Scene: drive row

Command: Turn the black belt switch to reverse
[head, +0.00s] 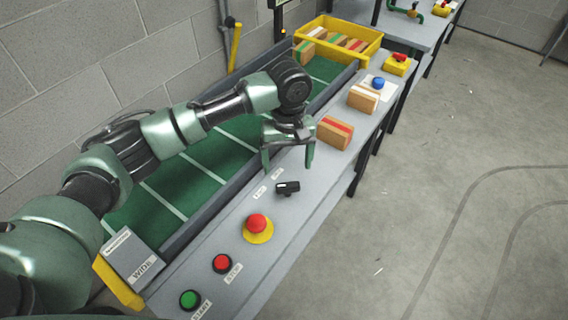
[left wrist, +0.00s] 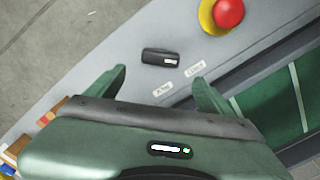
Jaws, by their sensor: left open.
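The black belt switch (head: 287,188) is a small dark knob with a white mark at one end, on the grey panel beside the green belt. Two small white labels lie beside it on the belt side. In the left wrist view the switch (left wrist: 161,57) lies beyond my fingertips, untouched, its white mark toward the right. My left gripper (head: 288,167) is open and empty above the panel, a little beyond the switch in the head view. It also shows in the left wrist view (left wrist: 160,80), fingers spread. My right gripper is not in view.
A red emergency button on a yellow base (head: 257,226), a red stop button (head: 222,263) and a green start button (head: 190,299) sit nearer on the panel. Boxes (head: 334,132) stand beyond my gripper. A yellow crate (head: 368,50) holds several boxes. Open floor lies right.

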